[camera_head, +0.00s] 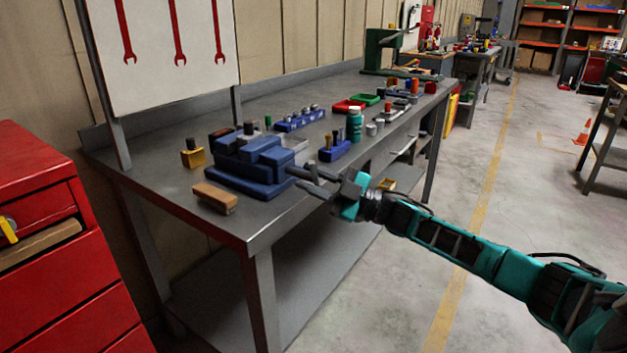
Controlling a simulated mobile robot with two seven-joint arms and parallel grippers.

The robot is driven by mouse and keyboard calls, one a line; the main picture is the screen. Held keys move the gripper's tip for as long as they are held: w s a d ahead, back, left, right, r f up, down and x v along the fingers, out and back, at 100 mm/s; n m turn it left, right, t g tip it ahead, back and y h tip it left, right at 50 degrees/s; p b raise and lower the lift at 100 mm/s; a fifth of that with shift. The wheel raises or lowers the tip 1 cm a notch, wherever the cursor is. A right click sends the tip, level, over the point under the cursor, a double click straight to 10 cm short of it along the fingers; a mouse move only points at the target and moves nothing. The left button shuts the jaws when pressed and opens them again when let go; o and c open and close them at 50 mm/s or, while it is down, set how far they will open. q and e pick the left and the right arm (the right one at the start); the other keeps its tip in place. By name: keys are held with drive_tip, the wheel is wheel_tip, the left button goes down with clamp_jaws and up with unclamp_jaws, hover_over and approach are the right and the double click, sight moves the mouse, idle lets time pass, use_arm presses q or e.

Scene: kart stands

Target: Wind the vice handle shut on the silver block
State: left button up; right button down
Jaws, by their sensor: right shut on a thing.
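The blue vice (246,181) sits on the grey workbench near its front edge. A pale grey piece (295,143) shows just behind the vice; I cannot tell whether it is the silver block or whether it lies between the jaws. My right gripper (303,178) reaches in from the right to the vice's right end. It is shut on the vice handle, which is mostly hidden by the fingers. My left gripper is not in view.
A wooden-backed brush (215,198) lies in front of the vice, and a brass block (193,158) stands left of it. A blue tool holder (335,151) and a teal bottle (354,124) stand close behind my right gripper. A red cabinet (60,270) is at left.

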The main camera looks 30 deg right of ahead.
drive_tip(key=shift+s+a, duration=0.1)
drive_tip(key=shift+a, duration=0.1)
drive_tip(key=c, duration=0.9)
unclamp_jaws()
drive_tip(key=shift+d, duration=0.1)
drive_tip(key=shift+s+d+f, duration=0.15)
drive_tip(key=shift+s+d, duration=0.15)
drive_tip(key=v, duration=1.2)
drive_tip(key=shift+p, duration=0.4)
drive_tip(key=shift+a, duration=0.1)
